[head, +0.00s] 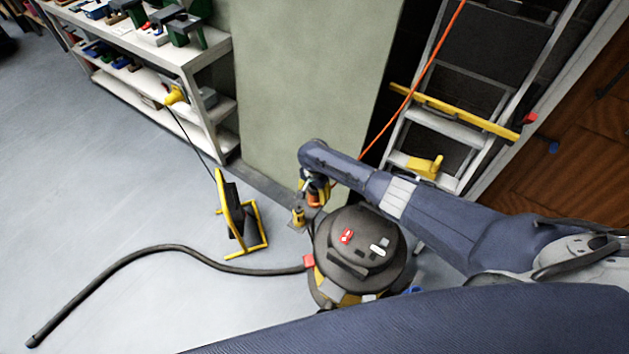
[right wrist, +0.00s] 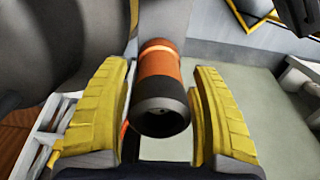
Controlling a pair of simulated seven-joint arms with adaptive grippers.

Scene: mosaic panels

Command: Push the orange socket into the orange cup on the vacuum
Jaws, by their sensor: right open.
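The vacuum (head: 345,228) is a dark round drum with a yellow lower part, standing on the floor. My right gripper (head: 306,206) is at its upper left side, pointing down, with yellow fingers open. In the right wrist view an orange cylinder (right wrist: 160,68) with a black end, apparently the orange socket, lies between the open fingers (right wrist: 164,112), with gaps on both sides. Some orange also shows at the gripper in the head view. I cannot single out the orange cup; it may be hidden. My left gripper is not in view.
A black hose (head: 150,250) runs across the floor from the vacuum. A yellow-framed stand (head: 251,214) is left of the gripper. A ladder (head: 450,130) and an orange cord (head: 411,92) are behind my arm. Shelves (head: 150,55) stand upper left. The left floor is mostly clear.

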